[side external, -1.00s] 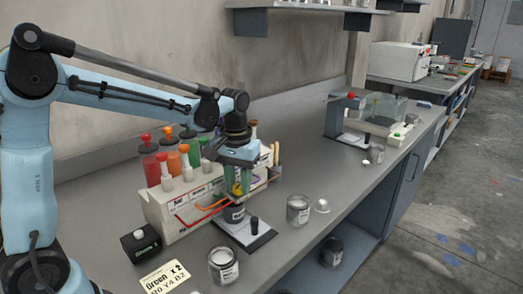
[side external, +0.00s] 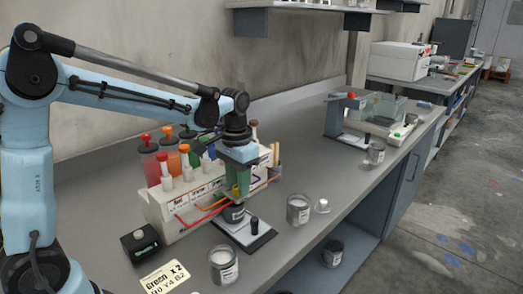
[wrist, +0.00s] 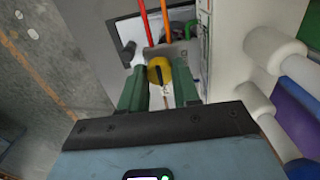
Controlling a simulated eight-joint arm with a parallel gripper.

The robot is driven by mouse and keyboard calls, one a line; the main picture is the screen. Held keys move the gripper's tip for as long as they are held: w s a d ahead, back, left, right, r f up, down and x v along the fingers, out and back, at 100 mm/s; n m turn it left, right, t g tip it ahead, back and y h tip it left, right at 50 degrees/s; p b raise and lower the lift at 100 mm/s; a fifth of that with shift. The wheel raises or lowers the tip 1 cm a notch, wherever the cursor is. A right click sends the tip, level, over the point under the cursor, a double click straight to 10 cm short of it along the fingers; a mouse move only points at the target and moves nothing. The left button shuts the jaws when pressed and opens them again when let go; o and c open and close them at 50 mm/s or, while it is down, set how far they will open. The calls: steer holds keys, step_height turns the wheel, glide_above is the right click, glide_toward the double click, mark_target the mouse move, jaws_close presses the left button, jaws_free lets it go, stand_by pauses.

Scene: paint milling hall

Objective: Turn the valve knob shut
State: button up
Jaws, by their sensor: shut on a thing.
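The valve knob (wrist: 158,71) is yellow with a dark mark on top, and sits between my fingers in the wrist view. My gripper (wrist: 160,88) has green fingers and is shut on it. In the side view my gripper (side external: 238,184) points down at the front of the white dispenser (side external: 176,212), and its fingers hide the knob. Orange and red tubes (wrist: 157,20) run to the valve area.
Red, orange and green bottles (side external: 150,164) stand behind the dispenser. A black box (side external: 141,243) and a card (side external: 165,277) lie at front left. Open cans (side external: 223,266) and (side external: 298,209) stand near the bench edge. The bench right of them is fairly clear.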

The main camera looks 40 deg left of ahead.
steer(key=o, duration=1.1)
steer(key=shift+c, duration=0.2)
step_height(320, 180, up, 12)
steer(key=s+d+f+t, duration=0.3)
steer(key=s+f+t, duration=0.4)
steer(key=s+f, duration=0.2)
steer(key=shift+s+d+f, duration=0.15)
steer(key=shift+s, duration=0.9)
